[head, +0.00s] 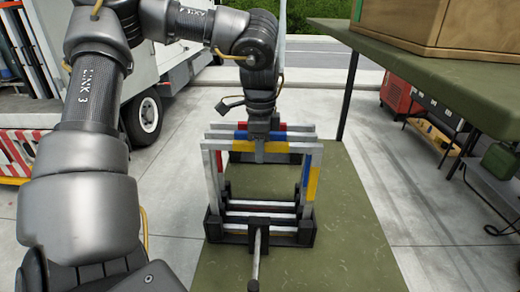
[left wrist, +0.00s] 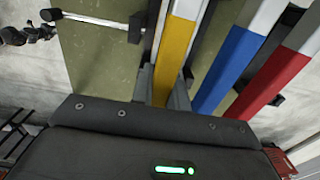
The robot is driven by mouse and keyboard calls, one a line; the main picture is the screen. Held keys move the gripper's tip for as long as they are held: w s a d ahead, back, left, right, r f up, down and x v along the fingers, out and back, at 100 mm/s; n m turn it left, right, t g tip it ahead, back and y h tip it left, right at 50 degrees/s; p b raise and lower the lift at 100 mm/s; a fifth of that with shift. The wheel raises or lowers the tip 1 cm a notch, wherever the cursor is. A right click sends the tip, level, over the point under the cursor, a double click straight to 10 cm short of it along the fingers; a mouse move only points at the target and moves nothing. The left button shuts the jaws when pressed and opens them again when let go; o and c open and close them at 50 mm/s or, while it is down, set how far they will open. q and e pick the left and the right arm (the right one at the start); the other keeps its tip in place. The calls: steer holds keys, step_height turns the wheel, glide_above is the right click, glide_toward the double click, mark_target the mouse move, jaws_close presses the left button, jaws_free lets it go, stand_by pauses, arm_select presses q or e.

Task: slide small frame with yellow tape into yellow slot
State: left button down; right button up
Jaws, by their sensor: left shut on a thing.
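The small frame with yellow tape (head: 208,172) stands upright as the nearest of several grey frames. Its yellow tape shows in the left wrist view (left wrist: 177,45). My left gripper (head: 261,146) comes down from above and is shut on its top bar, with a finger on each side of the tape. The frame's lower end reaches down to the black rack (head: 224,229); I cannot tell if it sits in a slot. Frames with blue tape (left wrist: 238,58) and red tape (left wrist: 275,78) stand just behind it. My right gripper is not in view.
The rack rests on a green surface (head: 345,235), and a pale rod (head: 257,255) sticks out from its front. A green table (head: 440,70) with a wooden box (head: 440,22) stands at right. A white truck (head: 170,65) is at left.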

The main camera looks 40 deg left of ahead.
arm_select(q)
steer(key=shift+f, duration=0.1)
steer(key=c, duration=1.3)
jaws_free()
steer(key=shift+r, duration=0.45)
step_height(320, 180, up, 9)
steer(key=shift+r+b, duration=0.1)
steer(key=shift+b, duration=0.5)
steer(key=shift+r, duration=0.45)
